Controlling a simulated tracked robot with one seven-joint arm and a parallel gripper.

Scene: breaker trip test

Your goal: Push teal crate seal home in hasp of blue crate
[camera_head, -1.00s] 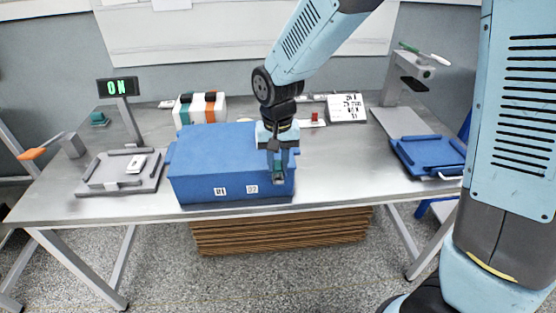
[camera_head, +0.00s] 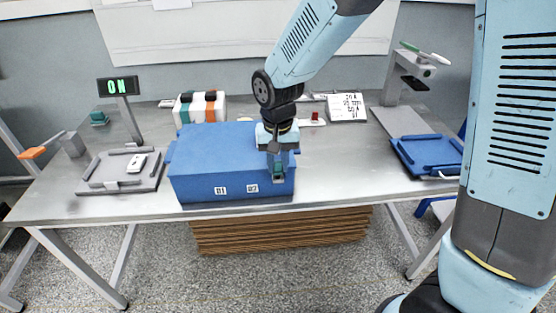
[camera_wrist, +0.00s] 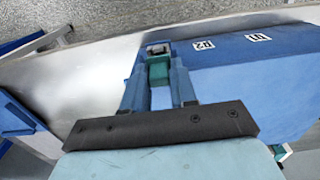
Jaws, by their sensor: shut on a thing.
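The blue crate (camera_head: 215,165) stands on the metal bench with its lid shut. My gripper (camera_head: 278,168) is at the right end of the crate's front face. It is shut on the teal crate seal (camera_wrist: 158,70), which sits between the two blue fingers in the wrist view. A small grey metal hasp (camera_wrist: 157,48) shows just beyond the fingertips, close to the seal. I cannot tell how deep the seal sits in it. In the head view the fingers and wrist hide part of the crate's corner.
A grey tray (camera_head: 95,182) with a white device lies on the left, beside a display (camera_head: 118,87) reading ON. A striped case (camera_head: 200,107) stands behind the crate. A blue tray (camera_head: 430,152) lies on the right. Bare bench lies between the crate and this tray.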

